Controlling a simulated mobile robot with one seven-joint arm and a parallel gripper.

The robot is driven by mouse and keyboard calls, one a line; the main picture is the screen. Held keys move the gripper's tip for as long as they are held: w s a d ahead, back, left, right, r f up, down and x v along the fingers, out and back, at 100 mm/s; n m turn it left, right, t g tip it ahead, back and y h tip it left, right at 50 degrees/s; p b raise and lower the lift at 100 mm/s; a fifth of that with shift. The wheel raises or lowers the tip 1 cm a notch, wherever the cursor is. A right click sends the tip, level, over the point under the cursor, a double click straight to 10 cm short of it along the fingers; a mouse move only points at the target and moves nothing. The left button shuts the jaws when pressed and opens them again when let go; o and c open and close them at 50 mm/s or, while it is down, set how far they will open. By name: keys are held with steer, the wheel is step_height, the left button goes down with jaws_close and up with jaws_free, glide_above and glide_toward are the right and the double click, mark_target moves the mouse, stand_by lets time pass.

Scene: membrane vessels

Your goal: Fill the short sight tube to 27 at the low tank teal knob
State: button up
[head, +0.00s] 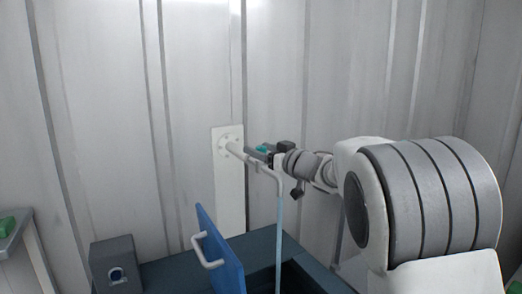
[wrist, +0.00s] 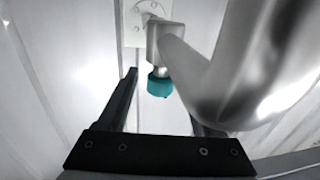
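A teal knob (head: 262,149) sits on a pale pipe (head: 258,165) that comes out of a white wall plate (head: 228,185). In the wrist view the teal knob (wrist: 159,86) hangs below a metal valve body. My gripper (head: 272,157) is beside the knob in the head view. In the wrist view its fingers (wrist: 163,98) are spread apart on either side of the knob, with visible gaps. The pipe hides part of the right finger. A thin pale-blue vertical line (head: 279,225) runs down from the pipe's bend; I cannot tell whether it is water or tube. No sight-tube scale is readable.
A dark blue tank (head: 170,268) stands below the pipe, with a raised blue panel (head: 218,250) bearing a white handle. A grey box (head: 115,265) with a small window is at its left. A bench with a green item (head: 7,227) stands far left.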

jaws_close()
